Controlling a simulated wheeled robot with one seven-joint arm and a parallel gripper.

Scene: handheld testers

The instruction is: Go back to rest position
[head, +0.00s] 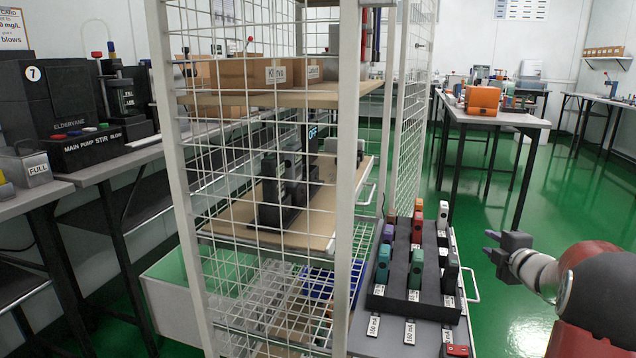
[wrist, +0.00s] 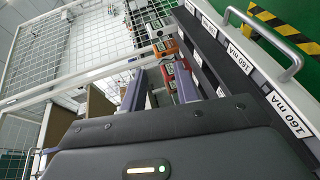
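My gripper (head: 492,244) is in the head view at the right, beside the tester rack and apart from it, above the green floor. Its two fingers also show in the wrist view (wrist: 158,90), spread apart with nothing held between them. The dark tester rack (head: 392,304) stands on the drawer of a white mesh cabinet. It holds several handheld testers, among them a green one (head: 416,268), a teal one (head: 383,258), an orange-red one (head: 418,224) and a white one (head: 442,214). White 160 mA labels (head: 374,325) line its front.
The mesh cabinet (head: 345,180) fills the middle, with a drawer handle (head: 474,285) jutting right. A bench with black equipment (head: 60,100) stands left. A table with an orange box (head: 482,99) stands behind right. Green floor (head: 560,195) is open on the right.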

